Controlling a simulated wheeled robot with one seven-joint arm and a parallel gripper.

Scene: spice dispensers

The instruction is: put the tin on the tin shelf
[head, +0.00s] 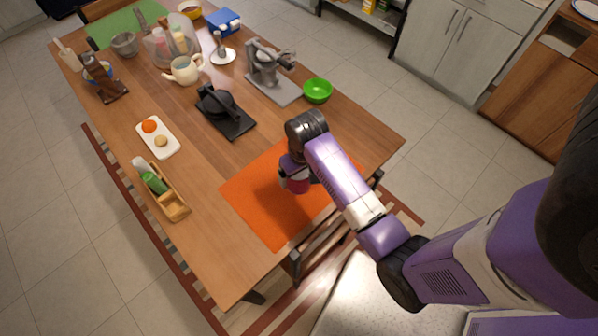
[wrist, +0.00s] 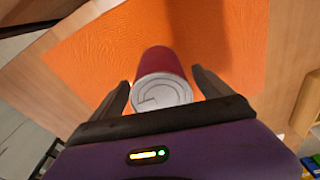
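The tin (wrist: 163,68) is red with a pale metal lid and stands on the orange mat (wrist: 105,45). In the head view the tin (head: 298,186) shows partly below my gripper (head: 290,174), which hides much of it. In the wrist view my gripper (wrist: 160,80) is open, with one dark finger on each side of the tin. No shelf is clearly marked as the tin shelf. A small wooden holder (head: 176,211) with a green bottle stands at the table's left edge.
A black press (head: 222,110), a grey stand mixer (head: 268,75) and a green bowl (head: 317,90) stand beyond the mat (head: 265,218). A white tray (head: 158,138) with food lies left. A metal shelf unit (head: 370,18) stands at the back. The near table corner is clear.

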